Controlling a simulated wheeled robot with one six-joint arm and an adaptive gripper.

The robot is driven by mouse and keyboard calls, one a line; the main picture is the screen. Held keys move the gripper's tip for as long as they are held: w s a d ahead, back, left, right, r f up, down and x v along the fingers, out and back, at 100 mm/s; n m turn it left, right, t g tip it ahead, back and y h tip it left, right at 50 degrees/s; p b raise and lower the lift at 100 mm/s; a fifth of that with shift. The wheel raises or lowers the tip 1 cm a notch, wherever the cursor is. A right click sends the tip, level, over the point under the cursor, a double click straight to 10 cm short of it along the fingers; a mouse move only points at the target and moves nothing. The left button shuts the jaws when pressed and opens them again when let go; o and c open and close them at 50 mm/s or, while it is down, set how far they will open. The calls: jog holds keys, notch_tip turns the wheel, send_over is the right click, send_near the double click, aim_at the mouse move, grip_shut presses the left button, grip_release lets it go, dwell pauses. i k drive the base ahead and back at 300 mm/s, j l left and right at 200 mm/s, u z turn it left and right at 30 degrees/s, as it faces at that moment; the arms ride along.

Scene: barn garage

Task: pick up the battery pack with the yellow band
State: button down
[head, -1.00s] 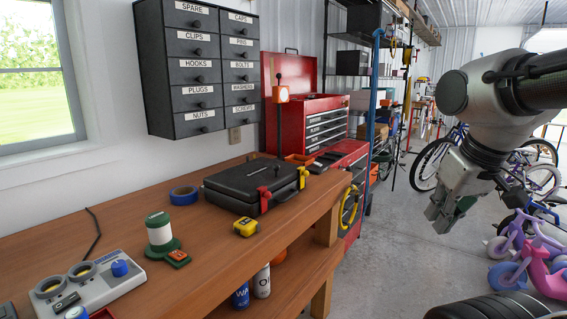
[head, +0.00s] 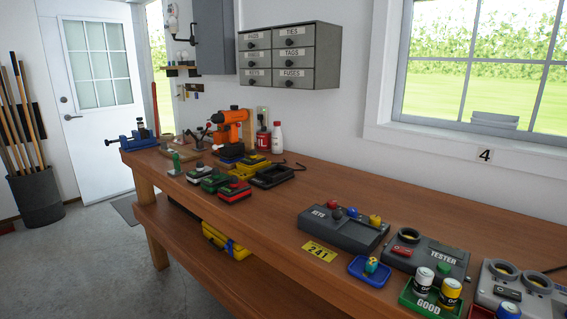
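A cluster of small battery packs sits toward the far left part of the wooden workbench, in the head view. A dark pack with yellow on it (head: 241,173) lies among them. Behind it is another yellow-marked item (head: 257,160). Nearer the front edge are a pack with a green band (head: 215,182) and one with a red band (head: 235,192). They are small here, so exact shapes are hard to tell. My gripper is not in view.
A dark tray-like item (head: 272,176) and an orange drill (head: 230,127) stand beside the packs. A grey KEYS box (head: 342,232), TESTER box (head: 428,257) and green GOOD tray (head: 428,303) sit nearer. Bench (head: 300,195) between is clear. Floor lies open at left.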

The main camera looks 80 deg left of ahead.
aim_at(254, 159)
jog(key=u, duration=2.95)
jog(key=i+j, duration=1.15)
jog(key=i, duration=0.3)
jog(key=i+j, duration=0.6)
jog(key=i+u, duration=0.05)
jog(key=i, duration=0.05)
